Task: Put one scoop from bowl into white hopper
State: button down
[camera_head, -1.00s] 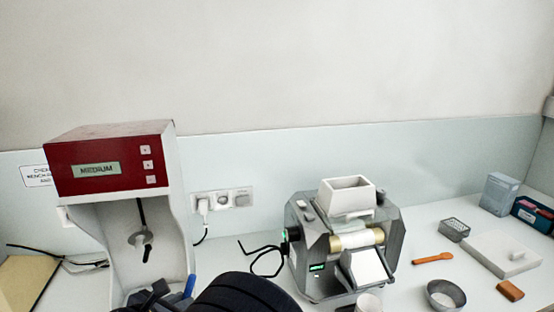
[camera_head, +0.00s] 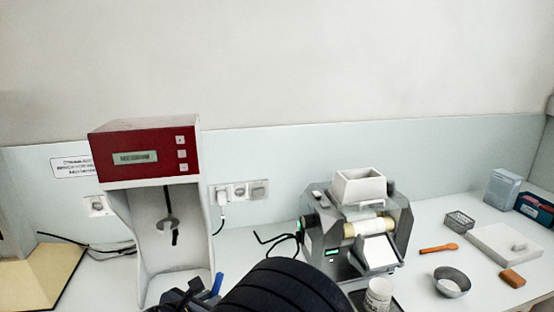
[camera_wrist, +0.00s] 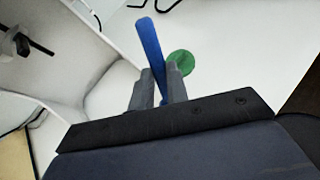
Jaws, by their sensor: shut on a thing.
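The white hopper (camera_head: 361,187) sits on top of the grey roller mill (camera_head: 335,231) in the head view, its open top facing up. A metal bowl (camera_head: 452,282) stands on the bench right of the mill; its contents cannot be made out. My gripper (camera_wrist: 159,84) is shut on a blue bar-like handle (camera_wrist: 151,45) in the wrist view. The handle's tip (camera_head: 217,283) also shows in the head view, left of my dark arm and below the red-topped machine. A scoop end cannot be made out. My gripper is well left of the mill and bowl.
A red-topped machine (camera_head: 145,150) stands close behind my gripper. A white cup (camera_head: 378,295) is in front of the mill. An orange spoon (camera_head: 438,248), brown block (camera_head: 511,278) and white slab (camera_head: 496,240) lie right. A green disc (camera_wrist: 180,63) lies beyond my fingers.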

jog(key=w+d+f, duration=0.1)
jog(key=w+d, duration=0.1)
jog(key=d, duration=0.8)
jog(key=w+d+f, duration=0.1)
jog(key=w+d, duration=0.2)
jog(key=d, duration=0.7)
jog(key=w+d+f, duration=0.2)
jog(key=d, duration=0.9)
jog(key=shift+w+y, duration=0.3)
jog(key=shift+w, duration=0.1)
